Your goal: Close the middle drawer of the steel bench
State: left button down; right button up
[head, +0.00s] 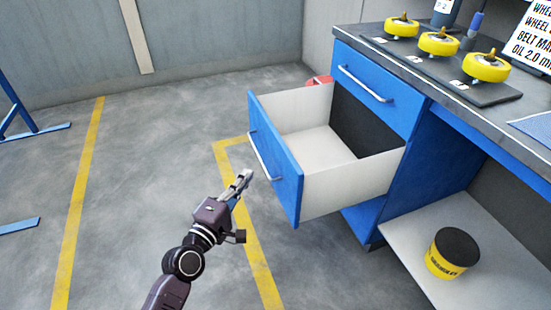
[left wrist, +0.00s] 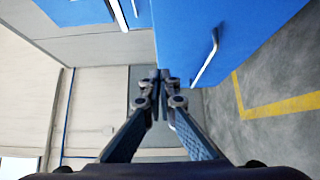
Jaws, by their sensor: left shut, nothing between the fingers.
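The middle drawer (head: 274,150) of the bench is pulled far out, with a blue front, a silver bar handle and pale, empty insides. Its blue front also shows in the left wrist view (left wrist: 240,30). My left gripper (head: 244,178) is shut and empty, in front of the drawer face near the lower end of its handle. In the left wrist view the closed fingertips (left wrist: 160,76) appear beside the blue front and left of the handle (left wrist: 208,58). I cannot tell whether they touch it. My right gripper is not in view.
The steel bench top (head: 430,75) carries several yellow wheels on dark plates. The top drawer (head: 380,85) is shut. A yellow and black tin (head: 453,255) stands on the low shelf (head: 410,240).

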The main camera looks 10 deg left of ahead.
pick_arm(q)
send_near(279, 146)
jog(key=w+a, duration=0.2)
jog(key=w, duration=0.2)
jog(key=shift+w+d+b, duration=0.25)
jog(key=shift+w+d, duration=0.15)
jog(key=shift+d, duration=0.4)
jog(key=shift+w+d+b, duration=0.2)
jog(key=shift+w+d, duration=0.15)
jog(key=shift+d, duration=0.45)
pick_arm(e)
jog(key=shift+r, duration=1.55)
pick_arm(q)
jog(key=shift+w, duration=0.1)
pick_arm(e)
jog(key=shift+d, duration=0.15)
